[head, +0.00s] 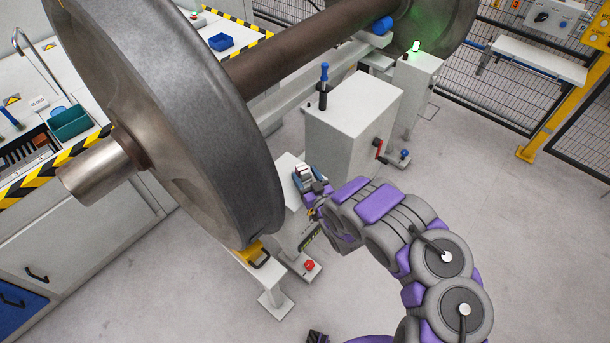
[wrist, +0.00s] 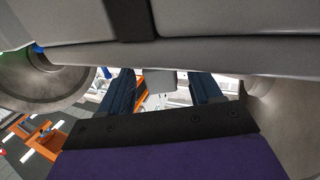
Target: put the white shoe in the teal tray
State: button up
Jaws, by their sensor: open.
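The teal tray (head: 71,122) sits on the bench at the left, left of the large steel wheel. My gripper (head: 305,180) is at the middle of the head view, beside a pale pedestal right of the wheel, well apart from the tray. In the wrist view its two dark blue fingers (wrist: 162,80) stand apart, so it is open. A small pale grey block shows between the fingers there; I cannot tell whether it is the white shoe or is touched by them. I cannot make out the white shoe for certain in either view.
The wheel (head: 170,110) and its axle (head: 300,45) lie between my gripper and the bench. A grey cabinet (head: 350,118) with a blue-handled post stands just behind my gripper. A blue bin (head: 221,42) is on the far bench.

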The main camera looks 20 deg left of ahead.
jog(key=p+v, duration=0.4)
jog(key=v, duration=0.7)
jog(key=shift+s+d+p, duration=0.2)
jog(key=shift+p, duration=0.1)
